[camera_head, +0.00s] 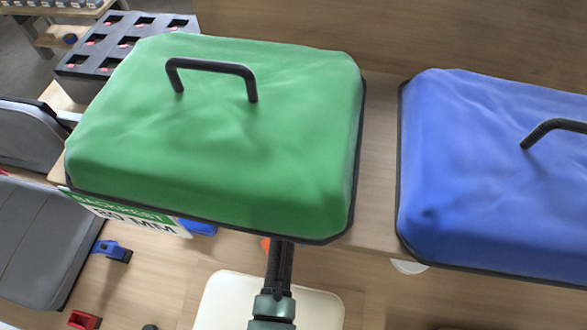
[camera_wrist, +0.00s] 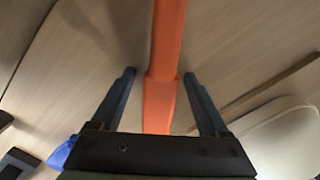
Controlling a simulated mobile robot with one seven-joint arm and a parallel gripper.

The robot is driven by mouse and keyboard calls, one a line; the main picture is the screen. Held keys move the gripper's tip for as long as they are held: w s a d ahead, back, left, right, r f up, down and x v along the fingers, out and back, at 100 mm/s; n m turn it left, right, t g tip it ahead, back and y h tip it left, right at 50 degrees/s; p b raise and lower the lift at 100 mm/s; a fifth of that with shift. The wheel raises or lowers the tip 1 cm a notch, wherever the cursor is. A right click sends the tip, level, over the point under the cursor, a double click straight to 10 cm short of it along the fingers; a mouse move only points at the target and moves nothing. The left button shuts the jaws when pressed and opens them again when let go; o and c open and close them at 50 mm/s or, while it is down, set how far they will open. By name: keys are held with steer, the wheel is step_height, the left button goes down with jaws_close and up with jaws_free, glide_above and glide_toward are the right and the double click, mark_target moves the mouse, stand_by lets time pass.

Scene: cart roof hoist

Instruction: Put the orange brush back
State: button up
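The orange brush (camera_wrist: 160,103) shows in the wrist view as a long orange strip, likely its handle, running from the top edge down between the fingers. Its bristles are not in view. My gripper (camera_wrist: 159,75) is open, with one finger on each side of the strip and a gap on both sides. In the head view, a small orange patch (camera_head: 265,243) peeks out below the green cover's front edge, beside my arm. The green cover hides my fingers and most of the orange thing there.
The green cover (camera_head: 220,130) with a black handle overhangs my gripper. A blue cover (camera_head: 490,170) stands to its right. A pale rounded panel (camera_head: 320,308) lies below. Grey pads (camera_head: 35,235), a blue part (camera_head: 112,250) and a red part (camera_head: 84,320) are at left.

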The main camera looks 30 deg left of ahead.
steer(key=shift+s+a+r, duration=0.1)
steer(key=shift+s+r, duration=0.05)
steer(key=shift+r, duration=3.75)
